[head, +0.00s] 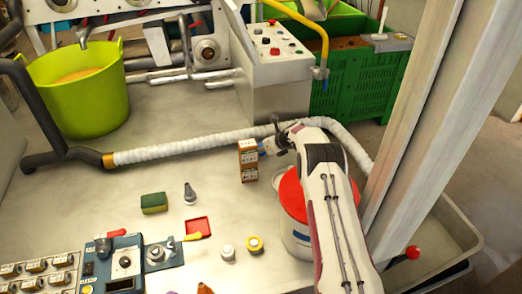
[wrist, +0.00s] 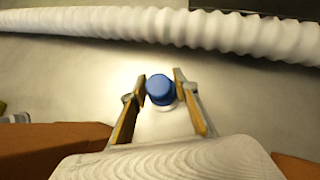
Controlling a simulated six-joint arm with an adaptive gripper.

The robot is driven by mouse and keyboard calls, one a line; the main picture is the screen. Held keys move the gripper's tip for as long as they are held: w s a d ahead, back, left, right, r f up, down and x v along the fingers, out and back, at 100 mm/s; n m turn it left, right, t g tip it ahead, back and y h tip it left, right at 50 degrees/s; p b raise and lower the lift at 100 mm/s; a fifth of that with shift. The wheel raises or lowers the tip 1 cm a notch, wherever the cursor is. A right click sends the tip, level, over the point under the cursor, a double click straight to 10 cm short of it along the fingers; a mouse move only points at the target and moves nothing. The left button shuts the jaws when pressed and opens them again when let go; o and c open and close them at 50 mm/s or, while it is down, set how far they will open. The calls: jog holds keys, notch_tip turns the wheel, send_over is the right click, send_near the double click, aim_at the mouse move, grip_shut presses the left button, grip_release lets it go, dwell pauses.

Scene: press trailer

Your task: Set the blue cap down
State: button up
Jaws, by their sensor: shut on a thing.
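The blue cap (wrist: 160,88) is between my two fingertips in the wrist view, with a pale rim or base showing under it. My gripper (wrist: 160,85) is shut on it. In the head view my gripper (head: 266,146) is low over the pale worktop, just right of a small brown box. The cap is mostly hidden there by the gripper and box. I cannot tell whether the cap touches the worktop.
The brown box (head: 248,162) stands close to the gripper's left. A white ribbed hose (head: 190,147) runs behind it. A red-lidded white bucket (head: 291,197) stands under my arm. A sponge (head: 154,203), a red tray (head: 197,226) and small bottles lie in front.

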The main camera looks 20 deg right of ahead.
jog(key=shift+f, duration=0.35)
jog(key=shift+f, duration=0.15)
jog(key=o, duration=1.2)
jog(key=shift+r, duration=0.2)
jog(key=shift+v, duration=5.95)
jog(key=shift+s, duration=0.1)
